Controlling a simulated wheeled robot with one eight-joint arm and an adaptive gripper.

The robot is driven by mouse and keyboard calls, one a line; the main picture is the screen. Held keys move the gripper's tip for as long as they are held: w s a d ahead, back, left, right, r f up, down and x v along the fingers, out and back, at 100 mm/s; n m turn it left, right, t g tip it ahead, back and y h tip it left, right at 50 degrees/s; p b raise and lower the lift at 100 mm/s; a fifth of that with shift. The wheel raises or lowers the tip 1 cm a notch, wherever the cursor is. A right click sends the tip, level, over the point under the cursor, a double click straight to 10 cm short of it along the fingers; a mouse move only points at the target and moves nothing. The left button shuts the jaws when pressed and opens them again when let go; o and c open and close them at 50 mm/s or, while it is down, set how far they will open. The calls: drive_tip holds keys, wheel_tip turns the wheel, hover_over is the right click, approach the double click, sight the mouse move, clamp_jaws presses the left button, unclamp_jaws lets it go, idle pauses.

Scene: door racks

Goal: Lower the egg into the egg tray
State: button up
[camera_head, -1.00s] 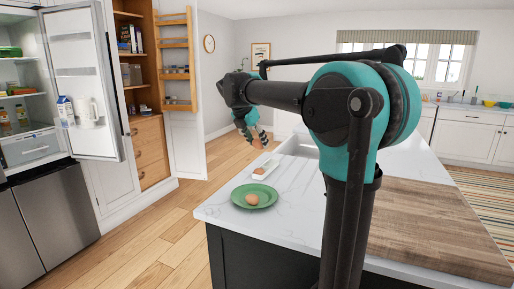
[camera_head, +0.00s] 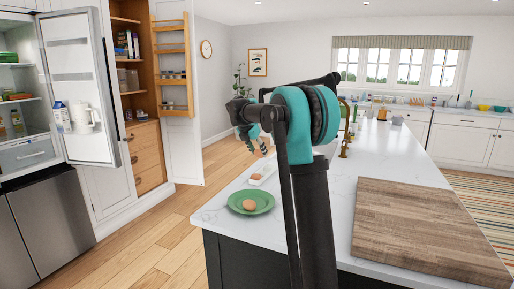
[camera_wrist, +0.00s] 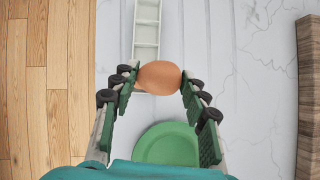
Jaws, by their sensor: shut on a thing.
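My gripper (camera_wrist: 157,80) is shut on a brown egg (camera_wrist: 159,73), held between its green finger pads. In the head view my gripper (camera_head: 258,143) points down above the counter, with the egg at its tips. The white egg tray (camera_wrist: 147,28) is a narrow row of compartments. Its far compartments look empty in the wrist view, and the held egg covers part of its near end. In the head view the tray (camera_head: 266,169) lies below my gripper, and another brown egg (camera_head: 257,176) shows at its near end.
A green plate (camera_head: 262,194) with a brown egg (camera_head: 249,205) on it stands in front of the tray, near the counter's left edge. A wooden board (camera_head: 425,225) lies to the right. The white counter (camera_head: 345,170) between is clear.

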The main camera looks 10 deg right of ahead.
drive_tip(key=w+d+f, duration=0.1)
drive_tip(key=w+f, duration=0.4)
drive_tip(key=f, duration=0.1)
drive_tip(key=shift+d, duration=0.2)
drive_tip(key=shift+w+d, duration=0.3)
drive_tip(key=shift+w, duration=0.05)
drive_tip(key=shift+f, duration=0.2)
idle(0.6)
drive_tip(key=shift+f, duration=0.8)
drive_tip(key=shift+f, duration=1.65)
idle(1.0)
drive_tip(key=o, duration=0.8)
drive_tip(key=shift+r, duration=0.1)
